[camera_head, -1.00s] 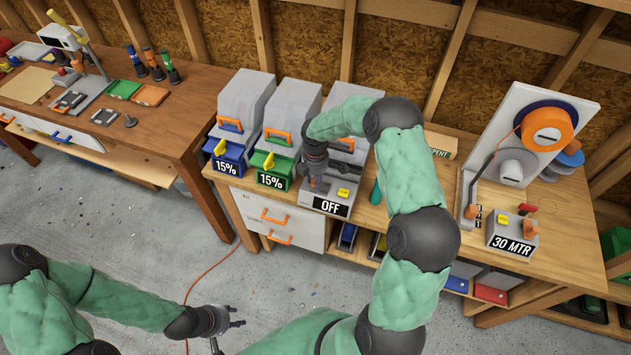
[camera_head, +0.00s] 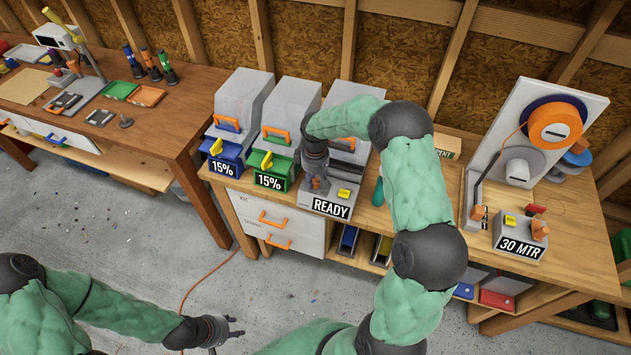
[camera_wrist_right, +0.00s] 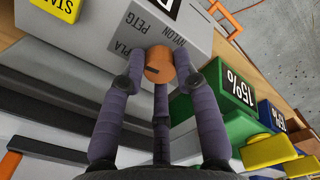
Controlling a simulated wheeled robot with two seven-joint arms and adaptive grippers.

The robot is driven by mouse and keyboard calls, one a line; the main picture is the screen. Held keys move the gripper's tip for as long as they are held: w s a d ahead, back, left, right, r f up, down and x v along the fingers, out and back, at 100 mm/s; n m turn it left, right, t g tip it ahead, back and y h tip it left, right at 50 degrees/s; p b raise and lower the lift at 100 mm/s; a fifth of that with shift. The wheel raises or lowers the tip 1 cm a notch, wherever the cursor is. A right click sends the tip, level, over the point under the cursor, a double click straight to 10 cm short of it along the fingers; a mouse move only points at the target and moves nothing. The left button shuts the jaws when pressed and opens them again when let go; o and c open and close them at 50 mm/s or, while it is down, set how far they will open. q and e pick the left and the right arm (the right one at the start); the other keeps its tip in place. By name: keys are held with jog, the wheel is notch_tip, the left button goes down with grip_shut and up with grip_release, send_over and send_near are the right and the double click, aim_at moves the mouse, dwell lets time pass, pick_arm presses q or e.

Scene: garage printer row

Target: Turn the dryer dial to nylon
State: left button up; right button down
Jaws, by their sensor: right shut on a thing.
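The grey dryer's control box has a label that reads READY (camera_head: 331,208) and a yellow button (camera_head: 344,193), marked START in the right wrist view (camera_wrist_right: 55,8). In that view its orange dial (camera_wrist_right: 160,66) sits beside the printed words PLA, PETG and NYLON (camera_wrist_right: 176,38). My right gripper (camera_wrist_right: 160,75) is shut on the dial, with its fingers around it. A dark mark shows on the dial, but I cannot tell which word it points to. In the head view my right gripper (camera_head: 319,184) hides the dial. My left gripper (camera_head: 234,327) is open and empty over the floor.
A spool stand with an orange spool (camera_head: 556,127) and a box reading 30 MTR (camera_head: 520,247) stand to the right. A wooden workbench (camera_head: 165,128) is further left.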

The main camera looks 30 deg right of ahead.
jog(key=m+b, duration=0.1)
jog(key=m, duration=0.3)
jog(key=shift+w+f+m, duration=0.1)
jog(key=shift+m, duration=0.2)
jog(key=m+b, duration=0.2)
jog(key=m, duration=0.3)
jog(key=m+b, duration=0.1)
jog(key=m, duration=0.4)
jog(key=shift+d+m+b, duration=0.1)
jog(key=shift+m+b, duration=0.2)
jog(key=shift+m, duration=0.1)
jog(key=m, duration=0.3)
jog(key=m+b, duration=0.1)
jog(key=shift+d+r+m, duration=0.1)
jog(key=shift+r+m, duration=0.15)
jog(key=shift+m, duration=0.15)
jog(key=c, duration=1)
grip_release()
jog(key=shift+o, duration=0.3)
jog(key=shift+d+f, duration=0.1)
